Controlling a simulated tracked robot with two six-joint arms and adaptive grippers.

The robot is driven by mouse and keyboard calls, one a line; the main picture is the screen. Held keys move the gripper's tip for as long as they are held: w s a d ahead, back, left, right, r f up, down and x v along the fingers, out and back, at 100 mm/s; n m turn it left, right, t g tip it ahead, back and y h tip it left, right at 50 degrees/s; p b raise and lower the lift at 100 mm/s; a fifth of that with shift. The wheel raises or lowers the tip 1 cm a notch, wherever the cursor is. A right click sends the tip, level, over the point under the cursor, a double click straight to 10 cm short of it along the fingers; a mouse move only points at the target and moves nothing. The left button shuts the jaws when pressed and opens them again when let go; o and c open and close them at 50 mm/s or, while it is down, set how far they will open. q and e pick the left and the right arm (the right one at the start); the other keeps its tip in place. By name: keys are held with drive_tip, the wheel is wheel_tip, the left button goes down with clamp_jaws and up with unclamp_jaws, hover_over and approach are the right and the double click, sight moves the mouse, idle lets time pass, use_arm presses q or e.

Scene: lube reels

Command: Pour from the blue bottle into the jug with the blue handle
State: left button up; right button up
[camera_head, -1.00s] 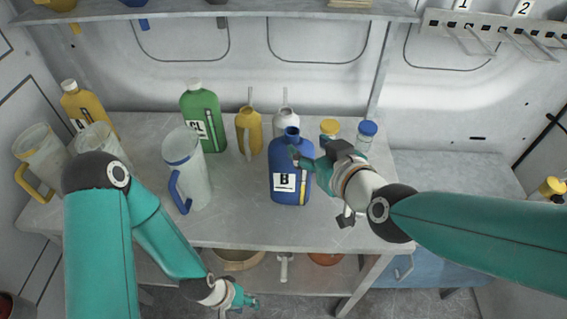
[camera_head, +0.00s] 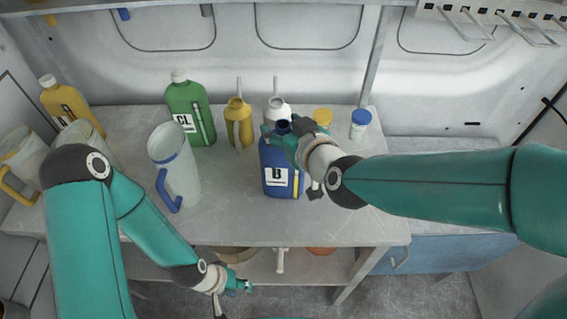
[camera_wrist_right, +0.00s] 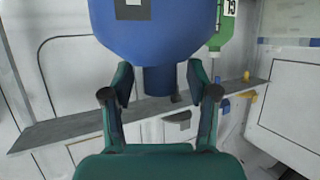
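The blue bottle (camera_head: 272,155), labelled B, stands upright and uncapped at the front middle of the bench. The jug with the blue handle (camera_head: 183,180) stands upright to its left, its blue handle facing the front left. My right gripper (camera_head: 284,132) is at the bottle's neck. In the right wrist view the bottle appears upside down, and its neck (camera_wrist_right: 158,80) lies between the open fingers of the gripper (camera_wrist_right: 158,74), with a gap on both sides. My left gripper (camera_head: 238,287) hangs low in front of the bench, holding nothing visible; its finger opening is unclear.
A green bottle (camera_head: 190,112), a yellow can (camera_head: 238,125), a white can (camera_head: 277,112) and two small jars (camera_head: 361,120) stand behind. A yellow bottle (camera_head: 65,102) and yellow-handled jug (camera_head: 22,155) are at left. The bench's front right (camera_head: 360,225) is clear.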

drive_tip(key=shift+w+a, duration=0.1)
drive_tip(key=shift+w, duration=0.05)
drive_tip(key=c, duration=0.8)
clamp_jaws()
drive_tip(key=shift+f, duration=0.1)
drive_tip(key=shift+r, duration=0.2)
